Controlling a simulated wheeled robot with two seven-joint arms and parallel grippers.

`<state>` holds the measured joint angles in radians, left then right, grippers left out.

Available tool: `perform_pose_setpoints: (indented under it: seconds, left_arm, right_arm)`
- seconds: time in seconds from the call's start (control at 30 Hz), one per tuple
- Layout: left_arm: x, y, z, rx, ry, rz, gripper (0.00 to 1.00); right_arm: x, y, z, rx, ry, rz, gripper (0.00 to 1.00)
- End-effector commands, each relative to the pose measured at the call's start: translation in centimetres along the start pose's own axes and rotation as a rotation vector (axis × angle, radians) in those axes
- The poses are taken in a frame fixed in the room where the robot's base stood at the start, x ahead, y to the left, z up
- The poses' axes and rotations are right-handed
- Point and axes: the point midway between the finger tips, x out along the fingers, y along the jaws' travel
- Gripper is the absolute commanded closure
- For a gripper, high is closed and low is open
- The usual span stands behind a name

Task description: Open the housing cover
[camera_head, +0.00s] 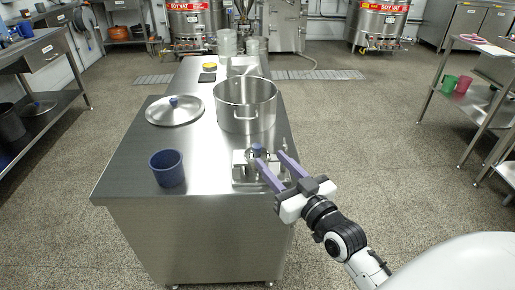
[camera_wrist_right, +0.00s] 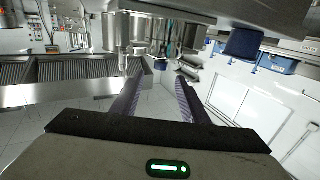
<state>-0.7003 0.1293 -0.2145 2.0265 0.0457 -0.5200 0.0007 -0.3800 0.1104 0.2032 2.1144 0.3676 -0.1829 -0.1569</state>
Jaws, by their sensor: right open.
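A small steel machine (camera_head: 240,168) with a round housing and a blue-grey knob (camera_head: 257,149) on it stands at the near right corner of the steel table. I take its top part to be the housing cover, but the detail is too small to tell whether it is shut. My right gripper (camera_head: 269,157) is open, with its two purple fingers pointing at the machine from the right front. The fingertips overlap the machine in the head view, and I cannot tell whether they touch it. The fingers also show spread apart in the right wrist view (camera_wrist_right: 155,92). My left gripper is not in view.
On the steel table (camera_head: 215,172) are a blue cup (camera_head: 167,168), a lid with a blue knob (camera_head: 174,110) and a large steel pot (camera_head: 246,104) behind the machine. Clear containers (camera_head: 227,43) stand at the far end.

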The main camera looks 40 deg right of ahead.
Motion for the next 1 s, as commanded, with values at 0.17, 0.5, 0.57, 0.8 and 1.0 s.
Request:
perform_pose_setpoints:
  seconds: [0.17,0.5,0.57,0.8,1.0]
  left_arm:
    - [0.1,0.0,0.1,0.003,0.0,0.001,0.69]
    - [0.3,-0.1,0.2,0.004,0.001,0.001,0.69]
    - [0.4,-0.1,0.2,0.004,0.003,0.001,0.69]
    - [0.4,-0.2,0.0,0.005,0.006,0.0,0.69]
    - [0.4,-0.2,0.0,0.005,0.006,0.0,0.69]
  right_arm:
    - [3.5,-0.1,-0.1,0.001,0.001,-0.001,0.6]
    - [8.0,-0.1,0.2,-0.001,-0.005,-0.002,0.6]
    - [8.3,-0.1,0.2,-0.001,-0.005,-0.002,0.6]
    - [8.4,-0.1,0.2,-0.001,-0.006,-0.002,0.6]
    - [8.4,-0.1,0.2,-0.001,-0.006,-0.002,0.85]
